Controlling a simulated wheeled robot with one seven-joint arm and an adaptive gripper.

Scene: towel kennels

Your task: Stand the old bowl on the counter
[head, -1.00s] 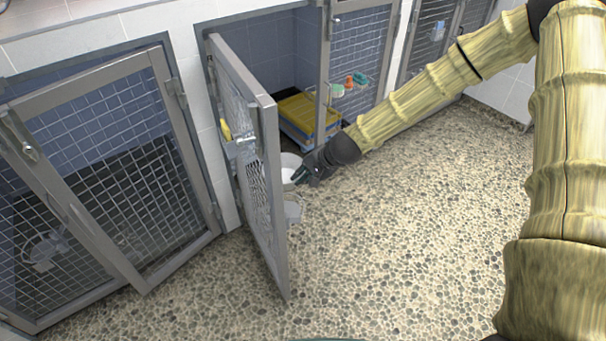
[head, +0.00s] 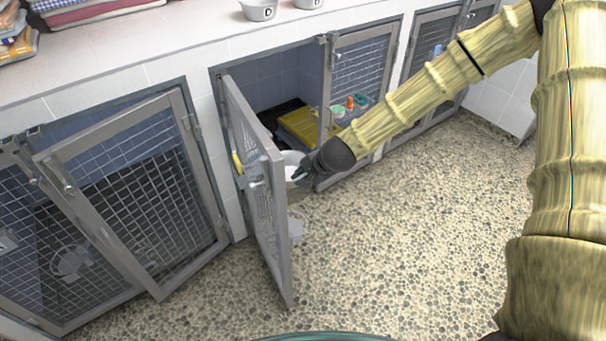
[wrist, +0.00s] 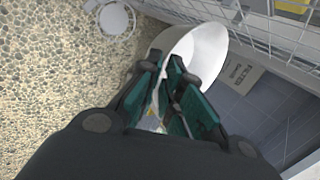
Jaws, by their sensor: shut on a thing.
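A white bowl (wrist: 207,50) is held tilted at the tips of my gripper (wrist: 172,88) in the wrist view. My gripper's green fingers are shut on its rim. In the head view the bowl (head: 291,160) is partly hidden behind the open kennel door and my gripper (head: 302,172). It hangs above the floor, near the kennel opening. The counter (head: 150,48) is the white top above the kennels, higher than the bowl.
The open mesh door (head: 262,200) stands out just left of the bowl. A yellow tray (head: 300,125) sits inside the kennel. Metal bowls (head: 259,10) and folded towels (head: 85,8) are on the counter. A round white thing (wrist: 115,18) shows beyond the bowl.

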